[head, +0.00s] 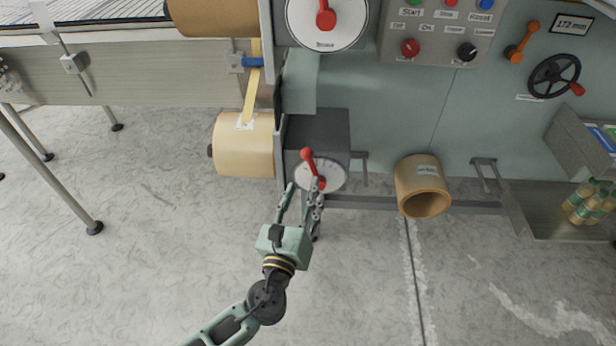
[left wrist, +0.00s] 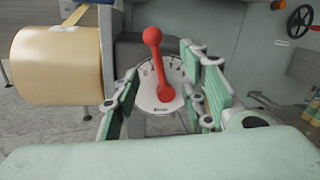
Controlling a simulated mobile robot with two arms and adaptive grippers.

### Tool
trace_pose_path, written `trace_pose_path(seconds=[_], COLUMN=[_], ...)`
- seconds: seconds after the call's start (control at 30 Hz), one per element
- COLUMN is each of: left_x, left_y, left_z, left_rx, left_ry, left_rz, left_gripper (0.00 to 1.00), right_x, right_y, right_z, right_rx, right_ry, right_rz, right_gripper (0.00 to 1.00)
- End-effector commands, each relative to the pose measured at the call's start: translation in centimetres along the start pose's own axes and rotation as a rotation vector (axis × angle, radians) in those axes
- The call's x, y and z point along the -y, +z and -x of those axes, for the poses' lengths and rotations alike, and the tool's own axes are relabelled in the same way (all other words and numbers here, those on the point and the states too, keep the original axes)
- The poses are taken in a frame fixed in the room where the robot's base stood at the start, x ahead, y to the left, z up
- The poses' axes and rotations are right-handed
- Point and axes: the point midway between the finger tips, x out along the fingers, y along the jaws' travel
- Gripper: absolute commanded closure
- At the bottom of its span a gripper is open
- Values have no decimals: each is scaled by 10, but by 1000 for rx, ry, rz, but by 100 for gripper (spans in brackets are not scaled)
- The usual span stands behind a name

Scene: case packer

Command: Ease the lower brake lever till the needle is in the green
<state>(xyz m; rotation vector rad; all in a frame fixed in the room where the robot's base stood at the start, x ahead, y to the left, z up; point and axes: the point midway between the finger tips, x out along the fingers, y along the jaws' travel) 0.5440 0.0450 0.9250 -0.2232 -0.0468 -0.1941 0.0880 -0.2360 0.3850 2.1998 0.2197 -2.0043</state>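The lower brake lever (head: 308,159) is red with a ball knob and sits on a round white dial (head: 335,176) on a dark box beside the lower roll. In the left wrist view the lever (left wrist: 157,65) stands up from its pivot, tilted slightly left, in front of the dial (left wrist: 147,97). My left gripper (head: 303,188) is at the dial. Its fingers are spread on both sides of the lever, with gaps between, and hold nothing. I cannot make out a needle or a green zone. My right gripper is not in view.
A tan lower roll (head: 243,150) is just left of the dial, with a tape strip running up to an upper roll (head: 215,15). Another brake dial (head: 325,38) sits above. A cardboard tube (head: 422,190) and a grey handle (head: 360,167) are to the right. The floor in front is clear.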

Motion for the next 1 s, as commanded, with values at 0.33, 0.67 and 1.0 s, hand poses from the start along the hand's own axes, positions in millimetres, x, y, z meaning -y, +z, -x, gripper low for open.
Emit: trace_pose_path(seconds=[0.33,0.67,1.0], left_x=[0,-1,-123], left_y=[0,-2,-214], left_z=[41,42,92], left_rx=[0,-5,-422], left_ry=[-1,2,407], left_rz=[0,6,619], left_gripper=[60,67,96], right_x=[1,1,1], right_y=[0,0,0], right_z=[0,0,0], right_rx=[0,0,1], right_ry=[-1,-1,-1], right_rz=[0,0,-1], right_gripper=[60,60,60])
